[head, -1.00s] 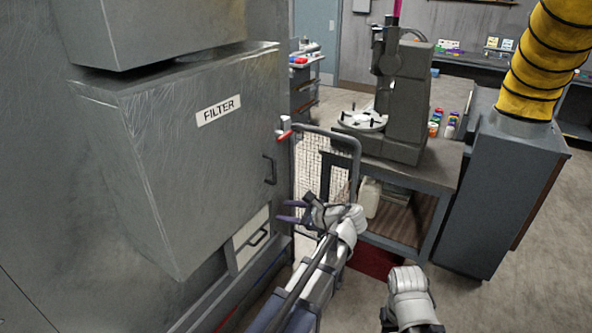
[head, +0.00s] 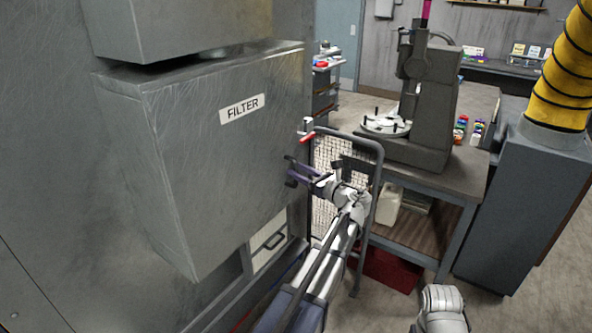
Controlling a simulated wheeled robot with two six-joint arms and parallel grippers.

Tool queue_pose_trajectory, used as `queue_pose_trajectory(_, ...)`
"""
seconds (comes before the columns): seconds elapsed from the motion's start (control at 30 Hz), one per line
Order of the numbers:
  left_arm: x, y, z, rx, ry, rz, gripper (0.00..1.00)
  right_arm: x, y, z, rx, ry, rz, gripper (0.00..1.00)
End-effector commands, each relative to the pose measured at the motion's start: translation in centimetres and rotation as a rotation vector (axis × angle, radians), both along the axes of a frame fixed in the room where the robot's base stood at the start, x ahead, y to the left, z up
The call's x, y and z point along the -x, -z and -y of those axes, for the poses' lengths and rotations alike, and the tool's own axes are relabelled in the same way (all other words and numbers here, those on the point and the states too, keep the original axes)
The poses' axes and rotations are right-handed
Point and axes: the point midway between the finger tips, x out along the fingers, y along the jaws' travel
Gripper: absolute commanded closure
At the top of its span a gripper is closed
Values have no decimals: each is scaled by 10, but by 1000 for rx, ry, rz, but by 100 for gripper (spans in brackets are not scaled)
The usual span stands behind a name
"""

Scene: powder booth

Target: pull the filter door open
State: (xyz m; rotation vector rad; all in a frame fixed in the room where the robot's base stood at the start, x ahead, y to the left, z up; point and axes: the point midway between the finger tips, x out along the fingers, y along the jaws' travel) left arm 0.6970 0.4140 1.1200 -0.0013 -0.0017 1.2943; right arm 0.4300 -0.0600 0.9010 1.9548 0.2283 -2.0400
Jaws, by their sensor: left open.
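The filter door (head: 225,160) is the grey metal front of a box on the booth wall, with a white FILTER label (head: 242,109). It looks closed. Its dark upright handle (head: 291,184) is near the right edge and is partly covered by my gripper.
A wire-mesh cart frame (head: 378,190) stands close right of my left arm. Below the door is a pale panel (head: 268,246) with its own handle. A workbench (head: 440,180) with a grey machine (head: 425,110) and a cabinet with a yellow duct (head: 565,80) stand at right.

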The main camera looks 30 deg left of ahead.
Motion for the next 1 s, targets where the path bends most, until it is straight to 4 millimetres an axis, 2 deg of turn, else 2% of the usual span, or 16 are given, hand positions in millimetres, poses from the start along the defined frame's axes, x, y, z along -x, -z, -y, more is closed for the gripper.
queue_pose_trajectory(0.2,-5,0,-16,0,0,1,53,0,0,0,0,0,0,50)
queue_pose_trajectory(0.5,-5,0,-17,1,0,1,53,0,0,0,0,0,0,50)
queue_pose_trajectory(0.9,-5,0,-17,1,0,1,98,0,0,0,0,0,0,50)
queue_pose_trajectory(1.0,-5,0,-17,1,0,1,100,0,0,0,0,0,0,50)
